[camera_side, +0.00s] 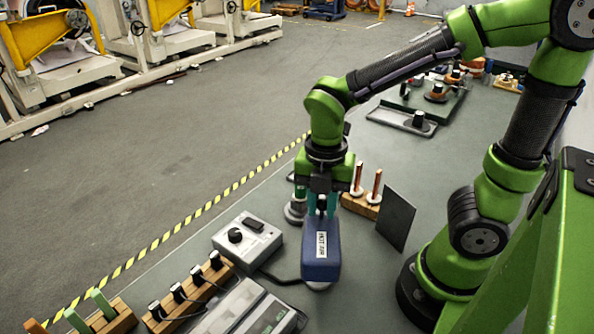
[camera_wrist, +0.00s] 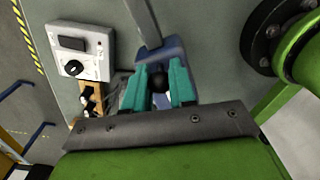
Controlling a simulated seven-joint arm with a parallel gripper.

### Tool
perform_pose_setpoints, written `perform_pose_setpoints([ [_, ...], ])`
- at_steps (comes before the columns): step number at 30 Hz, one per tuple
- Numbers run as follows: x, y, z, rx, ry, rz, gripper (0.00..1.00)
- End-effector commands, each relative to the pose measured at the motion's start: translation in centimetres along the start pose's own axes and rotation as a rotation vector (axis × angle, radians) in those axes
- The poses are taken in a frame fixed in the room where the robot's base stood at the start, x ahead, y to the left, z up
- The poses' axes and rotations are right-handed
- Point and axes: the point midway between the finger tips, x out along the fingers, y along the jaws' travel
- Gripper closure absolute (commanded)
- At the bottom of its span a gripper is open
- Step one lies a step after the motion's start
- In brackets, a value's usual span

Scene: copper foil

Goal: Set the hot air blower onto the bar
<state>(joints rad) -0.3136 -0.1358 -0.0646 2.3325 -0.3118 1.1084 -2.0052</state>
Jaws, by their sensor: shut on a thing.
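The hot air blower (camera_side: 321,262) is a dark blue body with a white HOT AIR label, in the lower middle of the side view. My gripper (camera_side: 322,205) points down with teal fingers shut on its top. A pale rounded part shows under the blower; I cannot tell whether it touches the bench. In the wrist view, my gripper (camera_wrist: 159,72) is around the blue blower (camera_wrist: 172,50), with a dark round part between the fingers. I cannot tell for sure which thing is the bar; a wooden bar (camera_side: 222,278) with several black-topped pieces lies at lower left.
A grey control box (camera_side: 265,247) with a knob stands left of the blower, a dark cable beside it. Behind are a wooden block (camera_side: 352,203) with two copper-coloured rods and a dark upright plate (camera_side: 397,220). A round metal stand (camera_side: 294,212) is close behind my gripper.

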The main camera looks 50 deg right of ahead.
Motion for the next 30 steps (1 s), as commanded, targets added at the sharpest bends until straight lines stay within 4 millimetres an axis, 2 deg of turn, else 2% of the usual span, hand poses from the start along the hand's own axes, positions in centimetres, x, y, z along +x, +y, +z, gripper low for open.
perform_pose_setpoints([
  [12, -0.18, 1.11, -0.3, -0.204, -0.001, 0.008, 1.0],
  [29, -0.22, 1.28, -0.39, -0.235, 0.0, 0.009, 1.0],
  [30, -0.22, 1.28, -0.39, -0.235, 0.0, 0.009, 0.73],
])
